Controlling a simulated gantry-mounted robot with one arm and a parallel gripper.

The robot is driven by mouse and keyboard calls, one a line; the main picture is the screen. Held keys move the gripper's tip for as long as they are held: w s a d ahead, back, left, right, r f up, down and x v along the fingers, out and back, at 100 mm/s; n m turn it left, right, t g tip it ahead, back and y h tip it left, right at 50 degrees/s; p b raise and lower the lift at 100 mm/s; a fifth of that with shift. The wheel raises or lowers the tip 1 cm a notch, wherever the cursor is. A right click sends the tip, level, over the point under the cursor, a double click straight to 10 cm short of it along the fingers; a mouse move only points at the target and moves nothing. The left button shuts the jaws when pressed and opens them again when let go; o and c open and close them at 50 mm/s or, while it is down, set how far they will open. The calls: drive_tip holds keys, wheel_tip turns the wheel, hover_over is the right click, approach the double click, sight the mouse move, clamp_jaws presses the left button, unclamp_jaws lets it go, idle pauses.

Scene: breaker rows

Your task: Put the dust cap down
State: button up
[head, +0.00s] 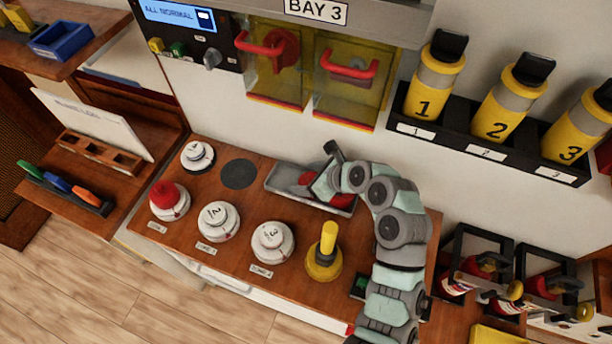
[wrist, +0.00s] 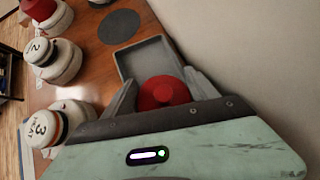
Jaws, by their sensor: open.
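A round red cap (wrist: 163,93), which looks like the dust cap, lies in the grey tray (wrist: 139,59) in the wrist view. My gripper (wrist: 160,84) is open, with one finger on each side of this cap; I cannot tell whether either finger touches it. In the head view my gripper (head: 318,186) is low over the right part of the grey tray (head: 278,184). Red shows in the tray beside the fingers, partly hidden by my gripper. Another red piece (head: 167,194) sits on the leftmost white fitting of the front row.
White fittings numbered 2 (head: 218,220) and 3 (head: 272,242) stand at the bench front, near a yellow-handled piece (head: 325,250). A smaller white fitting (head: 197,156) and a flat dark disc (head: 239,174) are left of the tray. The wall panel is close behind.

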drive_tip(key=v, duration=0.7)
drive_tip(key=shift+s+d+b, duration=0.15)
drive_tip(key=shift+d+b, duration=0.1)
drive_tip(key=shift+b, duration=0.05)
drive_tip(key=shift+r, duration=0.1)
